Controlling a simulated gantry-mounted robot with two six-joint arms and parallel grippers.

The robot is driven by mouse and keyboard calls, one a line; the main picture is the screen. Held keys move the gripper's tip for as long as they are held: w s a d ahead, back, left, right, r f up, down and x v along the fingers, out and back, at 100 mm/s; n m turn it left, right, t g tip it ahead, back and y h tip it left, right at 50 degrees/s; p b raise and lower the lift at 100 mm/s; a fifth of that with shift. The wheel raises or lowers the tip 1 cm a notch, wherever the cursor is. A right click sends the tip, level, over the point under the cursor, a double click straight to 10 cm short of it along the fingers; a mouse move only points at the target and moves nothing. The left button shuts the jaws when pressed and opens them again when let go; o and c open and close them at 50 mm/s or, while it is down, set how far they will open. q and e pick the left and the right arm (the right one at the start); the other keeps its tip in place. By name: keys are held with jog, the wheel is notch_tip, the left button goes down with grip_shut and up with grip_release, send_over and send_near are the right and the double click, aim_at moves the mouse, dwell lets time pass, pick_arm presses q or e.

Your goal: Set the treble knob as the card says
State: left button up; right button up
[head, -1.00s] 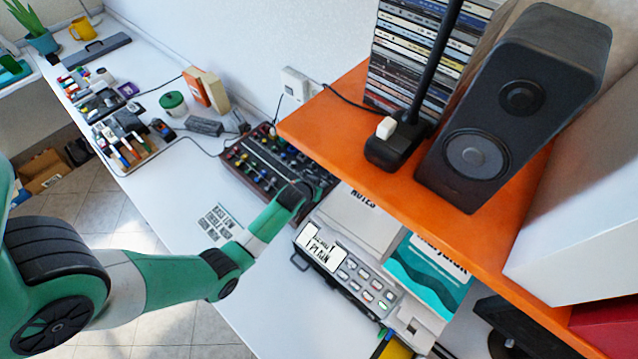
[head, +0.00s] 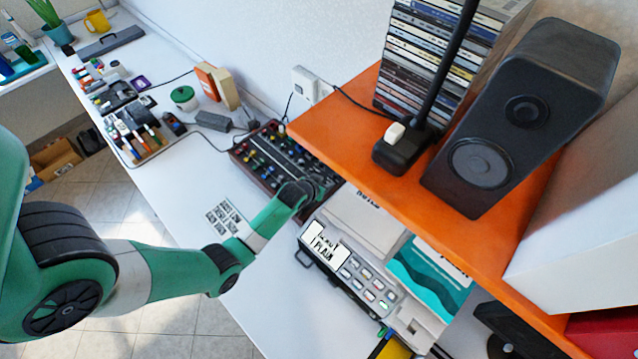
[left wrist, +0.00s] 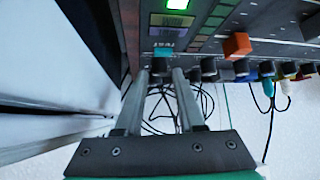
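The mixer (head: 262,160), a dark box with rows of coloured knobs, lies on the white desk, partly under the orange shelf. My left gripper (head: 326,183) is at its right end, small and partly hidden in the head view. In the left wrist view its two fingers (left wrist: 160,78) are apart, with a dark knob (left wrist: 160,66) between their tips; whether they touch it I cannot tell. I cannot tell which knob is treble. A printed card (head: 228,217) lies on the desk left of my arm; its text is too blurred to read. My right gripper is not in view.
A grey button device (head: 352,285) with a card marked PLAIN (head: 326,243) stands right of my arm. The orange shelf (head: 345,105) with speaker (head: 490,145) and disc stack (head: 450,55) overhangs the mixer. Bare desk (head: 185,185) lies left of my arm.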

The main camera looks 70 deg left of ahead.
pick_arm(q)
jog(key=p+v, duration=0.3)
jog(key=v, duration=0.7)
jog(key=shift+s+r+p, duration=0.15)
jog(key=shift+p, duration=0.25)
jog(key=shift+d, duration=0.1)
